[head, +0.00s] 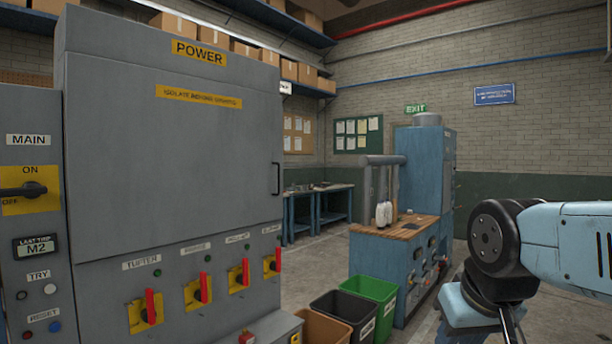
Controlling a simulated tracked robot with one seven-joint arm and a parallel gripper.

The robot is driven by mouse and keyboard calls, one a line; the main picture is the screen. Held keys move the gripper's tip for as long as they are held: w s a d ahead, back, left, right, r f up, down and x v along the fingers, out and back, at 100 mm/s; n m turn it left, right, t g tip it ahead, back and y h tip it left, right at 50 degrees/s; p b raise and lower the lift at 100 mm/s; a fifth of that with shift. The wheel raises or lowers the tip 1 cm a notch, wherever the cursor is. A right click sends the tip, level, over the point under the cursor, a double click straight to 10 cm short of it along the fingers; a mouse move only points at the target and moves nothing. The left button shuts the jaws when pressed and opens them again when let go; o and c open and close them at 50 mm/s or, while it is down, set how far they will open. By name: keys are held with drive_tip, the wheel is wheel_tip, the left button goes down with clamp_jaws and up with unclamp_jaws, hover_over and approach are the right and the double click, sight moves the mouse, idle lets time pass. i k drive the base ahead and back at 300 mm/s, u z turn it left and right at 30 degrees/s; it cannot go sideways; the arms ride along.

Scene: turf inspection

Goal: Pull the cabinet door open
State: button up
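The grey cabinet door (170,135) fills the left of the head view. It carries a yellow POWER label and a second yellow strip label below it. The door looks shut, flush with the cabinet front. Its black upright handle (276,178) is near the right edge of the door. My blue arm shows at the far right, well apart from the handle. The gripper itself is not visible in this view.
Below the door are several red-handled switches (151,307). A main switch panel (31,192) stands at the left. Brown, black and green bins (370,290) stand on the floor by the cabinet. A blue workbench (395,255) stands right of them, before my arm.

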sight(155, 158)
drive_tip(key=u, duration=0.6)
drive_tip(key=i, duration=1.85)
drive_tip(key=z, duration=0.6)
drive_tip(key=k, duration=0.95)
drive_tip(key=z, duration=0.2)
drive_tip(key=i, duration=0.95)
drive_tip(key=u, duration=0.1)
